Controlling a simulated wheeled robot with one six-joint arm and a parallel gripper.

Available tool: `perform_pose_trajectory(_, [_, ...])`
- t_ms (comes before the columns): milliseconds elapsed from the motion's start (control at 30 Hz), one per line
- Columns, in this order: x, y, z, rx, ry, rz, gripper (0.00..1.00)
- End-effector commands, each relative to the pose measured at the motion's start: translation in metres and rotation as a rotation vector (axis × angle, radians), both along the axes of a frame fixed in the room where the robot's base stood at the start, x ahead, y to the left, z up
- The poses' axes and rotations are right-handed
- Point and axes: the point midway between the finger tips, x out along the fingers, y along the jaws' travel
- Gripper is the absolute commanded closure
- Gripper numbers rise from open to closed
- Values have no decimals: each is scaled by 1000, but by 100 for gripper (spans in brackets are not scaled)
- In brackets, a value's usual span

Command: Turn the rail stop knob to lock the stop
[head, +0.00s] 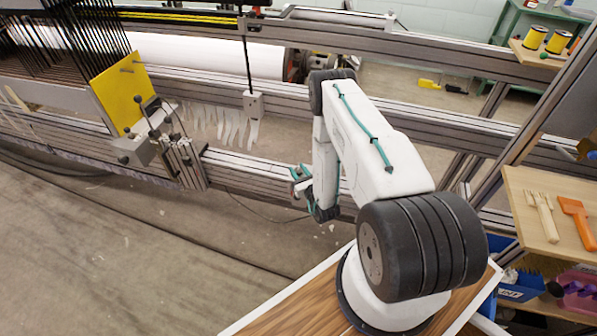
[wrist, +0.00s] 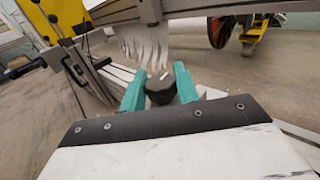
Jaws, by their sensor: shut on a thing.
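The rail stop knob (wrist: 160,88) is dark, with a small light mark on its top, in the middle of the wrist view. My gripper (wrist: 160,92) has its teal fingers shut on the knob, one on each side. In the head view my gripper (head: 299,182) is low at the front rail, left of my white arm. The knob cannot be made out there. The grey metal rail (head: 250,166) runs behind my gripper. The stop's body is mostly hidden by the fingers and the wrist.
A yellow plate (head: 124,92) and a bracket with several black knobs (head: 160,140) stand on the rail to the left. White threads (head: 215,122) hang behind the rail.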

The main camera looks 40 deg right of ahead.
Motion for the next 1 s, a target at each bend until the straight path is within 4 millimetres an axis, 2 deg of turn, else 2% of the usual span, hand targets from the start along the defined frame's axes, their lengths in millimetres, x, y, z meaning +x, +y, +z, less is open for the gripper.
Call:
perform_pose_trajectory(533, [0, -2, 1, 1, -3, -26, 92])
perform_pose_trajectory(567, [0, -2, 1, 1, -3, -26, 63])
perform_pose_trajectory(600, [0, -2, 1, 1, -3, -26, 52])
perform_pose_trajectory(633, [0, -2, 1, 1, -3, -26, 47])
perform_pose_trajectory(900, [-1, -1, 0, 1, -1, -24, 47])
perform_pose_trajectory(1000, [-7, 0, 0, 1, 1, -25, 47])
